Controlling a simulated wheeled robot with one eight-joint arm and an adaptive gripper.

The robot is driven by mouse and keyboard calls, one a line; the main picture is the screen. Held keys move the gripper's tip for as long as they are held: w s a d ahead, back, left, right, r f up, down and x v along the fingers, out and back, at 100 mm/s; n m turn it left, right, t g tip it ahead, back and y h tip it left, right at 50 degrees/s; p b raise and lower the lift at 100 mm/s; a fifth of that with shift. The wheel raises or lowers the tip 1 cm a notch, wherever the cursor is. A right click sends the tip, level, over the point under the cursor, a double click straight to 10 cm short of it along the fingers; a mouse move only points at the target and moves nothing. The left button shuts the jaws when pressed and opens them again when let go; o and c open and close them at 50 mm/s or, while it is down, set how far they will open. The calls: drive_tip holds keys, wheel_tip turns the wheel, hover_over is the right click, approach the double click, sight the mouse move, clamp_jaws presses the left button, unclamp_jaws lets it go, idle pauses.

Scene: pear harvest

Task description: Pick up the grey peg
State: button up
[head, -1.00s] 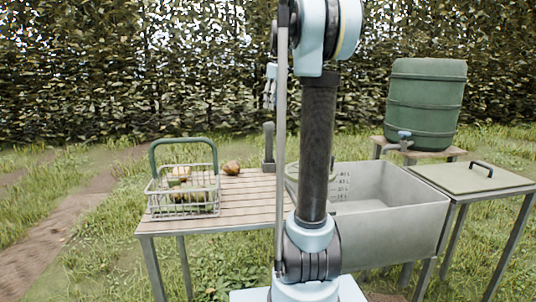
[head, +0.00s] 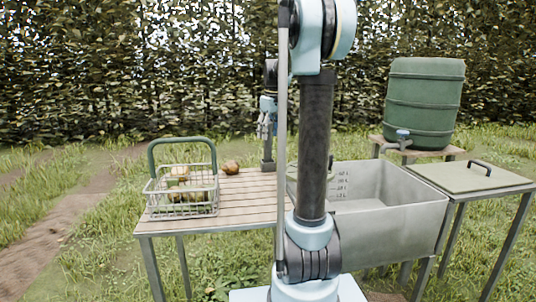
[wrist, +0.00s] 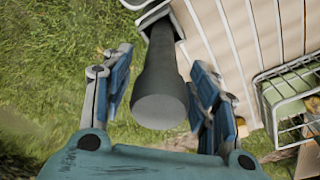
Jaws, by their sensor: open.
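The grey peg (wrist: 159,80) stands upright at the table's edge in the wrist view, its round top facing the camera. My gripper (wrist: 158,92) is open, with one blue-padded finger on each side of the peg and a gap on both sides. In the head view the peg (head: 268,150) stands at the back right of the slatted table, and my gripper (head: 266,122) is over its upper part, pointing down. My arm column hides part of that area.
A wire basket (head: 148,200) with pears and a loose pear (head: 231,167) are on the slatted table (head: 200,213). A grey sink (head: 390,225) stands to the right, with a lidded table (head: 470,176) and a green barrel (head: 426,105) beyond.

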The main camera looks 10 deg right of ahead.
drive_tip(key=shift+w+a+f, duration=0.1)
drive_tip(key=shift+a+f, duration=0.05)
drive_tip(key=shift+f, duration=0.65)
drive_tip(key=shift+w+a+f, duration=0.1)
drive_tip(key=shift+f, duration=0.7)
clamp_jaws()
wheel_tip(320, 180, up, 17)
idle(0.7)
